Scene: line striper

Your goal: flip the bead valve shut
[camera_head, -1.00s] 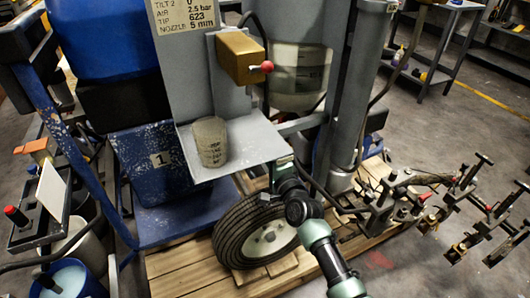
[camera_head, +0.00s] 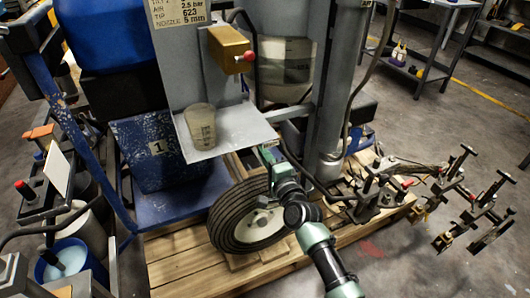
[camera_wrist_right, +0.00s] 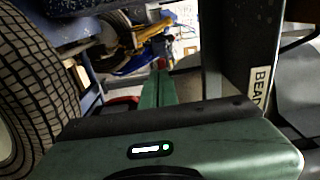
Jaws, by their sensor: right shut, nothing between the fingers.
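A label reading BEAD (camera_wrist_right: 260,92) is on a grey upright part at the right of the right wrist view. I cannot make out the bead valve's lever beside it. In the head view, a brass block with a red-knobbed lever (camera_head: 230,50) is on the grey panel; I cannot tell whether it belongs to the bead valve. My right gripper (camera_head: 267,154) is just below the right end of the grey shelf, above the tyre. Its green fingers (camera_wrist_right: 157,90) are together and empty in the right wrist view. My left gripper is out of view.
A cup (camera_head: 201,126) stands on the grey shelf (camera_head: 243,130). A black tyre (camera_head: 226,220) rests on the wooden pallet (camera_head: 185,272) below my right gripper. Metal bracket arms (camera_head: 455,195) stick out at the right. Bare floor lies at the lower right.

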